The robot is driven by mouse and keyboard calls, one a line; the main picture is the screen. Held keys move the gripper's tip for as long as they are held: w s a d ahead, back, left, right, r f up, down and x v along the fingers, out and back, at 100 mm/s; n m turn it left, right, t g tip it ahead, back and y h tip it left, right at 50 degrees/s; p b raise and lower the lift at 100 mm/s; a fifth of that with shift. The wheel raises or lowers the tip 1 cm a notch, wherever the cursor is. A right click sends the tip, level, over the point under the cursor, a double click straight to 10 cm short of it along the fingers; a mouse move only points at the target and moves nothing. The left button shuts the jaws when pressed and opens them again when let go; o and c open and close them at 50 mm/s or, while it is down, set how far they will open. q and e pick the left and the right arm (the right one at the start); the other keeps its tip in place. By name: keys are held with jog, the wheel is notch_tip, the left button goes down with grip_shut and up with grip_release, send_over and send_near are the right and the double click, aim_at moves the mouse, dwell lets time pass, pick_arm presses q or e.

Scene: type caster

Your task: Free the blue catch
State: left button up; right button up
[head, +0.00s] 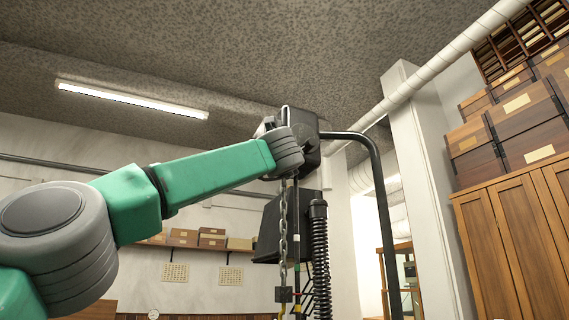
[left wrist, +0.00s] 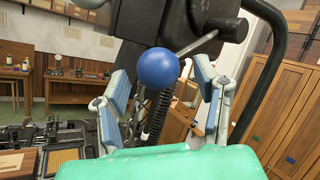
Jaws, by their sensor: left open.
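The blue catch shows in the left wrist view as a round blue knob (left wrist: 158,68) on the end of a grey metal rod (left wrist: 198,44). The rod runs up and right to a dark machine head (left wrist: 170,18). My left gripper (left wrist: 162,82) is open, with one blue-padded finger on each side of the knob and visible gaps between. I cannot tell how deep the knob lies between the fingers. In the head view my green left arm reaches up to the black machine head (head: 305,122); its wrist hides the knob and most of the gripper. My right gripper is in neither view.
A chain (head: 283,225) and a black coiled spring (head: 320,255) hang below the machine head. A curved black pipe (head: 380,185) runs down on the right. Wooden cabinets (head: 515,230) stand at far right. Open air lies left of the machine, above my arm.

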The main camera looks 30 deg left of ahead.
pick_arm(q)
jog(key=v, duration=1.1)
jog(key=shift+f, duration=0.3)
